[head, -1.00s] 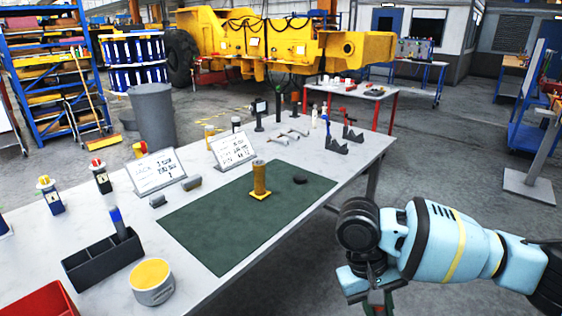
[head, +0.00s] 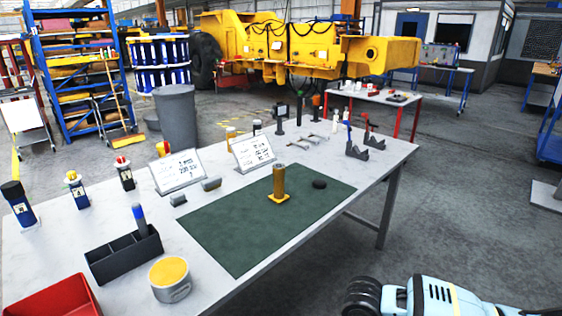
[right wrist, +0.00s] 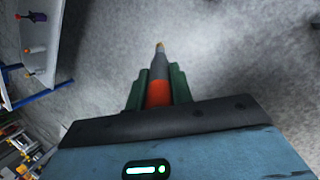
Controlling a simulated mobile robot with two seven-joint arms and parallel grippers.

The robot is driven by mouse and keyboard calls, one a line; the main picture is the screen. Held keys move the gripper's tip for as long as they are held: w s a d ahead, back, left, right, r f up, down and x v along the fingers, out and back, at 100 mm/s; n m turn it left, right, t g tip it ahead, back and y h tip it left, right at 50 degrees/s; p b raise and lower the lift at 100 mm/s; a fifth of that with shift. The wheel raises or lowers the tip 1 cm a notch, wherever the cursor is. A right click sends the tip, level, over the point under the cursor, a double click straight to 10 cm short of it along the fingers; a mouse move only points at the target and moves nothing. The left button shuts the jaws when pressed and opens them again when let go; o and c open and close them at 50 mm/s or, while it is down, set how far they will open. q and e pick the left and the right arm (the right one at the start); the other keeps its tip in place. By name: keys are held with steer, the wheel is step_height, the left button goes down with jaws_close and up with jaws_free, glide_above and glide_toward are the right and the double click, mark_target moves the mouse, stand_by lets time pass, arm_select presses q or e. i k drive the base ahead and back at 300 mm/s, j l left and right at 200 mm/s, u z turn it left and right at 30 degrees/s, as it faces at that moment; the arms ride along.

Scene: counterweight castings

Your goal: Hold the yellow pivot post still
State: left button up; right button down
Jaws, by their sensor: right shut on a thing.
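The yellow pivot post (head: 279,183) stands upright on its flat yellow base on the green mat (head: 235,230). No gripper touches it in the head view. My right gripper (right wrist: 159,84) is shut on a tapered tool (right wrist: 158,94) with an orange band, a grey upper part and a small yellowish tip. It holds the tool over the grey floor, away from the post. My left gripper is not in view.
A dark round piece (head: 320,184) lies on the mat beside the post. Two white sign cards (head: 178,171) stand behind the mat. A black tray (head: 122,257), a yellow-topped tin (head: 170,280) and a red bin (head: 55,300) are at the near left. Open floor lies right of the table.

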mark_target(279, 197)
steer(key=i+l+u, duration=0.1)
steer(key=u, duration=0.35)
steer(key=i+l+u, duration=0.1)
steer(key=l+u, duration=0.15)
steer(key=u, duration=0.15)
steer(key=i+l+u, duration=0.2)
steer(key=l, duration=0.15)
steer(key=l+u, duration=0.2)
steer(key=l, duration=0.2)
steer(key=i+l, duration=0.1)
steer(key=l, duration=0.6)
steer(key=i+l+u, duration=0.1)
steer(key=l, duration=0.65)
